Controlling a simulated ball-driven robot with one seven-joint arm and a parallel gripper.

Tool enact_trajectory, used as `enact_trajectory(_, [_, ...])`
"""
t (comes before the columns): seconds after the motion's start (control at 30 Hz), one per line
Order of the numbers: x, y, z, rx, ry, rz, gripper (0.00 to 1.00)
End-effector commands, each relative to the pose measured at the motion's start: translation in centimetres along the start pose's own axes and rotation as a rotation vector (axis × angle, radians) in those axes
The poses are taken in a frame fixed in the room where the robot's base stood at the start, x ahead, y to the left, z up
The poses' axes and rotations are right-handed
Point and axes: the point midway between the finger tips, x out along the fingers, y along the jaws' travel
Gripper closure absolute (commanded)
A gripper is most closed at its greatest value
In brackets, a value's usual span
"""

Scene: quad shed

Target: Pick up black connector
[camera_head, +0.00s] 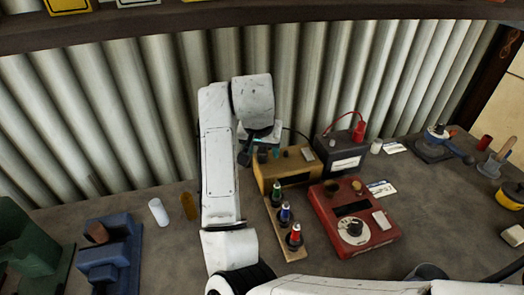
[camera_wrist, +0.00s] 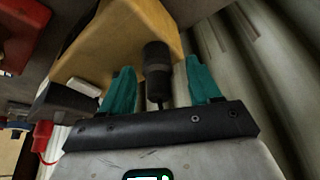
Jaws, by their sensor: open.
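The black connector (camera_wrist: 156,62) is a dark ribbed cylinder with a thin tail, seen in the wrist view in front of the tan box (camera_wrist: 128,40). My gripper (camera_wrist: 158,66) is open, with one teal finger on each side of the connector. A gap shows between the connector and each finger. In the head view my gripper (camera_head: 262,150) is at the back left of the tan box (camera_head: 290,180), largely covered by my wrist. I cannot pick out the connector for sure in the head view.
A black battery-like box (camera_head: 342,158) with a red clip stands right of the tan box. A red instrument (camera_head: 370,232) and a wooden strip (camera_head: 290,252) with coloured plugs are in front. A corrugated wall (camera_head: 130,110) rises close behind.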

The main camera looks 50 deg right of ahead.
Motion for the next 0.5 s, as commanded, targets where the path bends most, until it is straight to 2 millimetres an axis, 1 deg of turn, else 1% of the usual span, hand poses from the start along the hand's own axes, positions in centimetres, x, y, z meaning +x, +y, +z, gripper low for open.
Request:
enact_trajectory(0.23, [0.14, 0.00, 0.02, 0.000, 0.000, 0.000, 0.39])
enact_trajectory(0.5, [0.12, 0.00, 0.02, 0.000, 0.000, 0.000, 0.65])
